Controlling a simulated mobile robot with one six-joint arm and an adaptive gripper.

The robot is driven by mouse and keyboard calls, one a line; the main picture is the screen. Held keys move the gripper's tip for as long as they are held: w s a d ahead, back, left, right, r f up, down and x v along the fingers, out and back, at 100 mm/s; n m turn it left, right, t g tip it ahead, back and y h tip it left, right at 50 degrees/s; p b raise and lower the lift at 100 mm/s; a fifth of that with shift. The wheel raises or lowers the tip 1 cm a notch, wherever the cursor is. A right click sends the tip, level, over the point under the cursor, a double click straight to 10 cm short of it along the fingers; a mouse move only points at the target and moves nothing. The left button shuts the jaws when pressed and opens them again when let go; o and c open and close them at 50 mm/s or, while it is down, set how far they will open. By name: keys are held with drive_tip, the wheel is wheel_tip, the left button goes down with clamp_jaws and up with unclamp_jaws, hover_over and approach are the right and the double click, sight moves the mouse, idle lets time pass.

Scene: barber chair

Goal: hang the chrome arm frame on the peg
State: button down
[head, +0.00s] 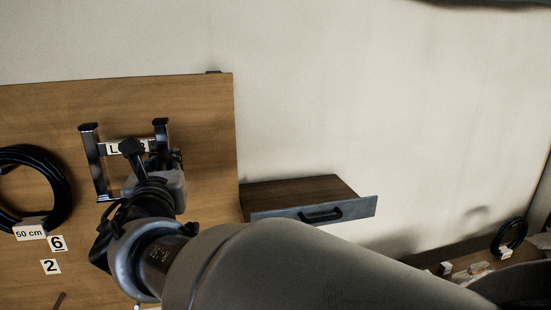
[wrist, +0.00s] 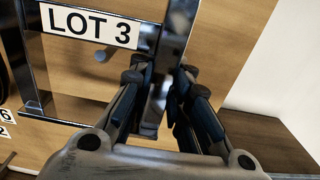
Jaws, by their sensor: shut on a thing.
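The chrome arm frame (head: 95,165) is in front of the wooden board in the head view, its two bars roughly upright. My gripper (wrist: 160,80) is shut on the frame's right bar (wrist: 172,45) in the wrist view. In the head view my gripper (head: 175,158) partly hides the frame's right side. A short peg (wrist: 104,54) sticks out of the board below a "LOT 3" label (wrist: 88,24), between the frame's bars. I cannot tell whether the frame touches the peg. In the head view my gripper covers the peg.
The wooden board (head: 205,120) carries a black coiled hose (head: 62,190) at left, tagged "50 cm", and labels "6" and "2". A drawer unit (head: 300,192) juts from the wall at right of the board. The wall above it is clear.

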drive_tip(key=shift+p+x, duration=0.9)
drive_tip(key=shift+x, duration=1.75)
drive_tip(key=shift+f+b, duration=0.85)
drive_tip(key=shift+b, duration=0.3)
drive_tip(key=shift+w, duration=0.1)
drive_tip(key=c, duration=1.5)
unclamp_jaws()
drive_tip(key=shift+o, duration=0.4)
drive_tip(key=shift+f, duration=0.1)
